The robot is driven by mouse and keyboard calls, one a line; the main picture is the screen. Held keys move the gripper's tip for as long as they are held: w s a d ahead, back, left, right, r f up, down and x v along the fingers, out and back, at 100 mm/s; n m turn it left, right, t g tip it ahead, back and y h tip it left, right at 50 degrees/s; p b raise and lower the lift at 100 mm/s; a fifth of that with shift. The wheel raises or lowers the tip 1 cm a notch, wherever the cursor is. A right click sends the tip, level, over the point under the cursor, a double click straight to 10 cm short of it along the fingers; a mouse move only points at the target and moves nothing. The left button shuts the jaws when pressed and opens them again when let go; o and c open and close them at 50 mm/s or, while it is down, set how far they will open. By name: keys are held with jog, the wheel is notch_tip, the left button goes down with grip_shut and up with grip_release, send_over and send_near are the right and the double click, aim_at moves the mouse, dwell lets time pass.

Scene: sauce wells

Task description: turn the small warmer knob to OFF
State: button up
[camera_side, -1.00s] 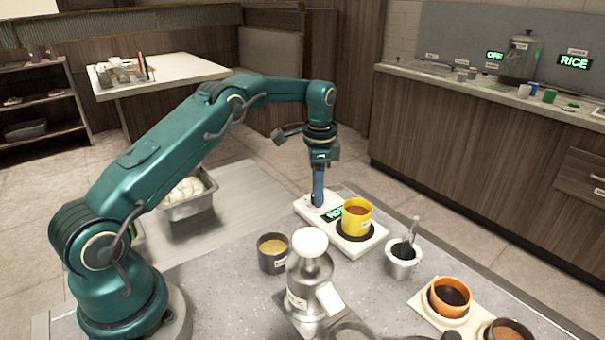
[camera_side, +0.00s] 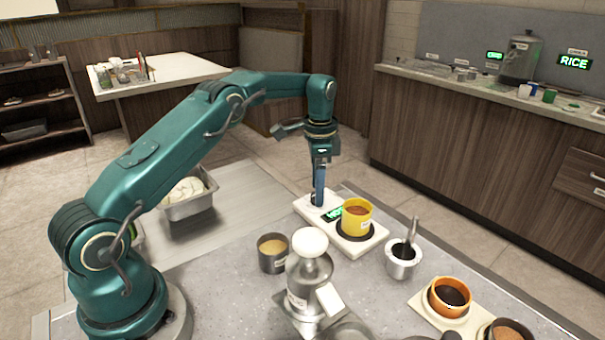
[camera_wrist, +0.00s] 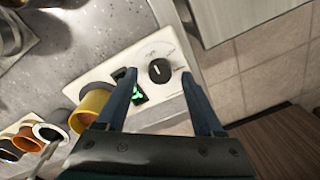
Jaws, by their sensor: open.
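The small warmer is a white slab (camera_side: 375,243) with a green-lit display (camera_side: 333,214) and a yellow cup (camera_side: 357,217) on its dark round plate. In the wrist view its black knob (camera_wrist: 159,70) sits on a pale dial, with a light pointer mark; the dial lettering is too small to read. The lit display (camera_wrist: 137,94) is beside the knob. My gripper (camera_wrist: 158,73) is open, with one finger on each side of the knob and a gap on both sides. In the side view my gripper (camera_side: 318,199) points straight down at the warmer's far left end and hides the knob.
The yellow cup (camera_wrist: 91,108) stands close to one finger. A grey cup of sauce (camera_side: 273,252), a white-topped pump (camera_side: 310,270), a metal pot with a spoon (camera_side: 403,258) and an orange cup (camera_side: 450,296) stand nearer on the counter. The counter's edge runs just behind the warmer.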

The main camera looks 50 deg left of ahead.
jog(key=shift+d+r, duration=0.1)
jog(key=shift+r, duration=1.95)
jog(key=shift+d, duration=0.1)
jog(key=s+d+r+t, duration=0.2)
jog(key=s+d+r, duration=0.25)
jog(key=r, duration=0.45)
jog(key=s+d+r+t, duration=0.2)
jog(key=s+d+r, duration=0.25)
jog(key=r, duration=0.35)
jog(key=s+d+f+n, duration=0.1)
jog(key=s+f+n, duration=0.2)
jog(key=s, duration=0.4)
jog(key=s+d+f+n+t, duration=0.1)
jog(key=s+d+f+n, duration=0.1)
jog(key=s+f, duration=0.4)
jog(key=shift+s+f+n+h, duration=0.3)
jog(key=shift+s+n, duration=0.5)
jog(key=shift+s, duration=0.35)
